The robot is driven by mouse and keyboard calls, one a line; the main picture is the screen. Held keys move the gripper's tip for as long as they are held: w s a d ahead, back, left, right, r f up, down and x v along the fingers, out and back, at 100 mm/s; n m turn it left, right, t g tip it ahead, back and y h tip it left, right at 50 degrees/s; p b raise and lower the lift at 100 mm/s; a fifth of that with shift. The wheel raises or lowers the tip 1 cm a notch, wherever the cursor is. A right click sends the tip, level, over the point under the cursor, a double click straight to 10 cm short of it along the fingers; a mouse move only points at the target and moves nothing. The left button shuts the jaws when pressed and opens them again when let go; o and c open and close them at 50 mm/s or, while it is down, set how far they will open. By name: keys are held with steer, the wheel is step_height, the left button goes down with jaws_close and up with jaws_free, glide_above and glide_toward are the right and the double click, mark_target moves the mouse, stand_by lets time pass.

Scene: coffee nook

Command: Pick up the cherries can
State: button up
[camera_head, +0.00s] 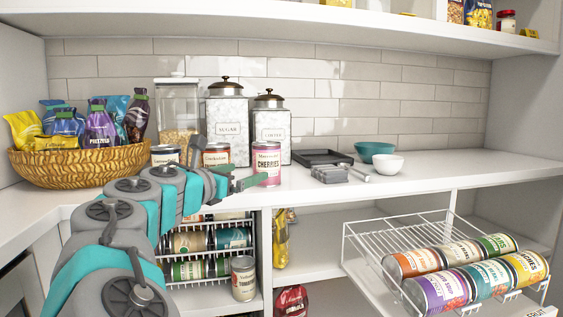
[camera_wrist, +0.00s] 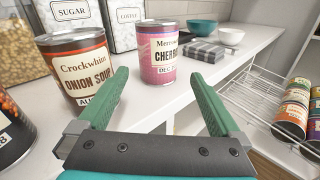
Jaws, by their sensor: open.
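The cherries can (camera_head: 267,164) is pink with a cream label and stands upright on the white counter. In the wrist view the cherries can (camera_wrist: 158,54) stands ahead of the fingers, between their directions. My gripper (camera_head: 245,177) has green fingers and reaches over the counter from the left. In the wrist view my gripper (camera_wrist: 162,88) is open and empty, with a gap between its fingers and the can. The can looks unobstructed on the gripper's side.
An onion soup can (camera_wrist: 78,72) stands close to the left finger. Sugar (camera_head: 227,120) and coffee (camera_head: 271,125) canisters stand behind. A black tray (camera_head: 325,157), a teal bowl (camera_head: 374,151) and a white bowl (camera_head: 387,164) are to the right. A wire rack (camera_head: 365,244) of cans is below.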

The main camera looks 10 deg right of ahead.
mark_target(267, 165)
steer(key=shift+n, duration=0.6)
steer(key=x, duration=1.1)
steer(key=shift+w, duration=0.45)
steer(key=shift+c, duration=0.2)
steer(key=c, duration=1.5)
